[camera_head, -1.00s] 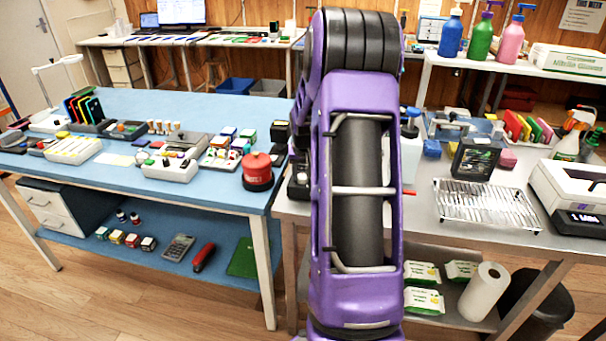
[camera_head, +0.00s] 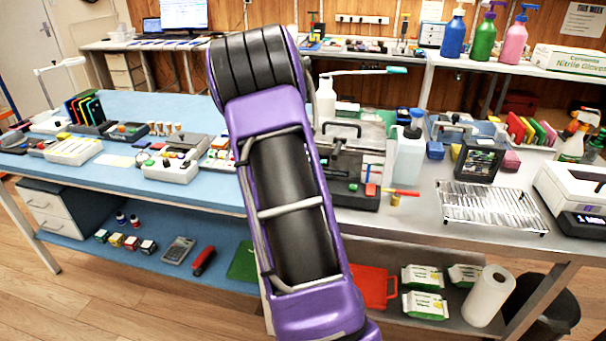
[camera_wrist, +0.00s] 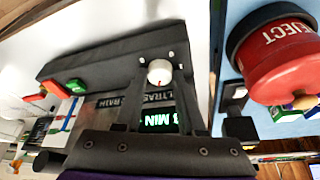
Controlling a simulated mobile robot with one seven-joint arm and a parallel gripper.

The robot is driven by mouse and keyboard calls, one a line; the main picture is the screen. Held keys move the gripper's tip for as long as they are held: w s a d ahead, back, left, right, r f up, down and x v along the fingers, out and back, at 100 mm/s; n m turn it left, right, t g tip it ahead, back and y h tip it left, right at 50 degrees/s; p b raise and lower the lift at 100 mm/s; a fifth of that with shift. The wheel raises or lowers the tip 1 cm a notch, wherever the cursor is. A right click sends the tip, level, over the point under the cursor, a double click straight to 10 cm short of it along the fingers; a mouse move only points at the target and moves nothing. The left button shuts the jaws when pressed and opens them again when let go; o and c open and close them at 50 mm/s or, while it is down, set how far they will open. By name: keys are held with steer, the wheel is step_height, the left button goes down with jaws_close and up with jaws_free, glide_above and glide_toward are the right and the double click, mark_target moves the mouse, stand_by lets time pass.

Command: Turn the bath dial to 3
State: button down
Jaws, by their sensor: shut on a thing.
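The bath is a grey box with a dark front panel (camera_wrist: 100,68), seen upside down in the wrist view with partly covered "ULTRASONIC BATH" lettering. Its white round dial (camera_wrist: 159,72) lies between the fingertips of my gripper (camera_wrist: 158,74), which is shut on it. A green lit display (camera_wrist: 160,119) reads "MIN" upside down; its digit is partly hidden by a finger, so I cannot read it surely. In the head view the bath (camera_head: 358,145) shows right of my purple arm, which hides the gripper and dial.
A red "REJECT" container (camera_wrist: 280,50) stands close by on the blue table, right in the wrist view. In the head view a wash bottle (camera_head: 408,155), a wire rack (camera_head: 490,207) and a black-framed box (camera_head: 480,160) stand to the right of the bath.

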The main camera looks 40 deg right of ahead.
steer(key=shift+m, duration=0.6)
steer(key=c, duration=0.5)
jaws_free()
steer(key=p+v, duration=0.2)
steer(key=v, duration=1.5)
steer(key=shift+w+a+r, duration=0.2)
steer(key=shift+w, duration=0.05)
